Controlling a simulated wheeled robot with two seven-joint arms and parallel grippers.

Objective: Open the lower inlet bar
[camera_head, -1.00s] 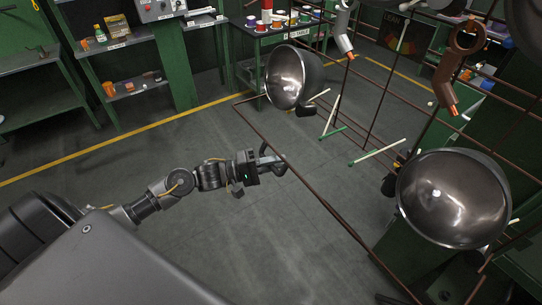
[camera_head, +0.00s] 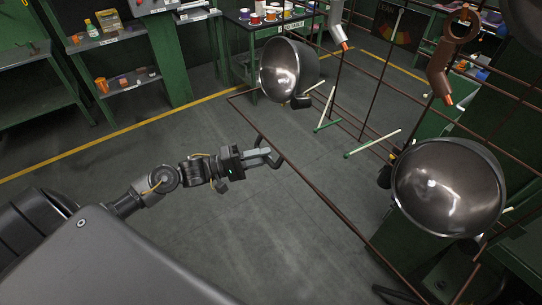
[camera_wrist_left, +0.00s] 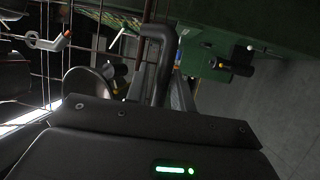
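The lower inlet bar is a long thin rust-brown bar (camera_head: 315,190) that slopes across the head view from upper left to lower right. A black curved handle (camera_head: 275,152) sits at its near side; it also shows as a thick bent black piece in the left wrist view (camera_wrist_left: 161,50). My left gripper (camera_head: 266,157) reaches the handle from the left. Its grey fingers lie on both sides of the handle in the left wrist view, but whether they press on it I cannot tell. My right gripper is out of view.
A steel pot (camera_head: 286,68) hangs by the bar's far end and a larger one (camera_head: 447,187) hangs at the right. Orange-tipped hooks (camera_head: 441,75) hang above the wire rack. Green shelves (camera_head: 120,85) stand at the back left. The floor left of the bar is clear.

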